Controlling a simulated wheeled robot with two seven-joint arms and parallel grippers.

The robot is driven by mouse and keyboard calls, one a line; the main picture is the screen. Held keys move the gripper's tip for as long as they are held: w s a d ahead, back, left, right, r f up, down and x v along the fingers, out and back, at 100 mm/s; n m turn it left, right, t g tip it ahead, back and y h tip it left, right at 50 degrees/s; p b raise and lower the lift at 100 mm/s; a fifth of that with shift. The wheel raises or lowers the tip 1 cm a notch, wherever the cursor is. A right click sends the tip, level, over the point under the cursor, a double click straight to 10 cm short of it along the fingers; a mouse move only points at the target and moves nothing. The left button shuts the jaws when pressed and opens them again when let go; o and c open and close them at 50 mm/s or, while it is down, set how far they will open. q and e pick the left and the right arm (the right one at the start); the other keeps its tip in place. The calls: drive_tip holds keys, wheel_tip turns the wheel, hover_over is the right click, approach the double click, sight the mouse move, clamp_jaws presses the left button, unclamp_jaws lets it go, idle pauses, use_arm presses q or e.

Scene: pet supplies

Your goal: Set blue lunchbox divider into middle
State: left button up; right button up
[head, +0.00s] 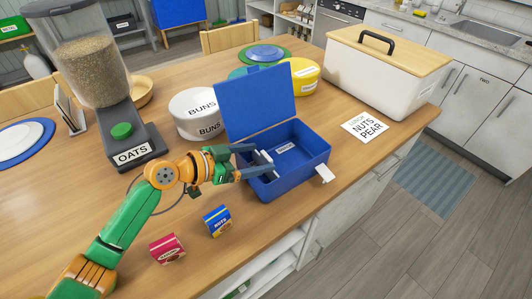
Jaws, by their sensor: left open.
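The blue lunchbox (312,160) stands open on the wooden table, its lid (255,100) raised at the back. A small label shows on its inner floor. A thin pale and dark piece, which looks like the divider (265,157), stands inside near the left end, partly hidden by my fingers. My left gripper (262,159) is open, with its fingertips over the box's left end, on either side of that piece. I cannot tell whether the fingers touch it. My right gripper is not in view.
A blue nuts carton (218,221) and a red carton (167,249) stand near the front edge. An oats dispenser (105,90) and white buns tin (195,115) are left of the lunchbox. A lunch card (368,127) and white bread bin (375,75) are right.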

sight(264, 156)
use_arm(q)
drive_tip(key=x, duration=0.3)
drive_tip(key=shift+w+d+f, duration=0.2)
drive_tip(key=shift+w+d, duration=0.05)
drive_tip(key=shift+s, duration=0.15)
drive_tip(key=shift+c, duration=0.6)
clamp_jaws()
